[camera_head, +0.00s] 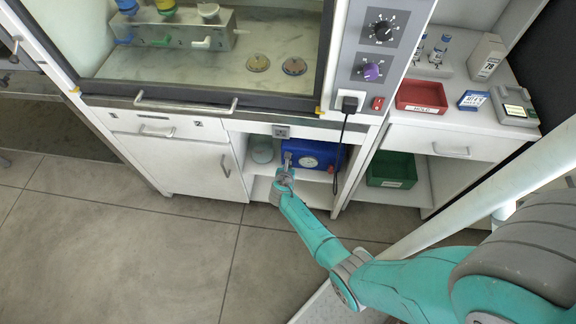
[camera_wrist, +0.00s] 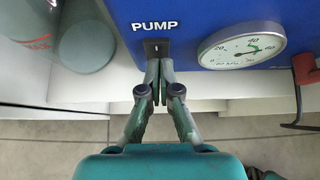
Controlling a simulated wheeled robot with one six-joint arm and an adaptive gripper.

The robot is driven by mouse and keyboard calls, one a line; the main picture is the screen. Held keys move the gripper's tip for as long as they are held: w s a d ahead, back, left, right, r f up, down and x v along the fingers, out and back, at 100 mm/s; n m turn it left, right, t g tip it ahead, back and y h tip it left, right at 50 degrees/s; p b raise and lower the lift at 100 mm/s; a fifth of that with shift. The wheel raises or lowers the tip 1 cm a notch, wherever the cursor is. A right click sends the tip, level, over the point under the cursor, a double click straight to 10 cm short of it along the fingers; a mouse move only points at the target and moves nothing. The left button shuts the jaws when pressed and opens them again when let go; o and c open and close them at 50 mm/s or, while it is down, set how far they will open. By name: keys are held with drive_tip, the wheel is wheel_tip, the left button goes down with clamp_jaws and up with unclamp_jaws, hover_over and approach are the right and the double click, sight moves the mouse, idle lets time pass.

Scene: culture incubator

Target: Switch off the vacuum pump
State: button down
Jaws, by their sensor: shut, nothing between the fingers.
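The vacuum pump (camera_head: 312,154) is a blue box on the shelf in the open bay under the fume hood. In the wrist view its blue front (camera_wrist: 190,20) bears the label PUMP, a round white gauge (camera_wrist: 242,46) and a small black switch (camera_wrist: 156,47). My gripper (camera_wrist: 159,64) is shut and empty, its fingertips at the lower edge of the switch; whether they touch it I cannot tell. The fingertips hide the switch's lower part. In the head view my gripper (camera_head: 286,172) reaches into the bay in front of the pump's left part.
A glass bottle (camera_head: 262,151) stands left of the pump; it shows close in the wrist view (camera_wrist: 85,40). A black cable (camera_head: 342,140) hangs from a socket at the right. A green bin (camera_head: 391,168) sits further right.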

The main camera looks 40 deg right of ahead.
drive_tip(key=shift+w+d, duration=0.1)
idle(0.5)
drive_tip(key=shift+w+r, duration=0.1)
drive_tip(key=shift+r, duration=0.75)
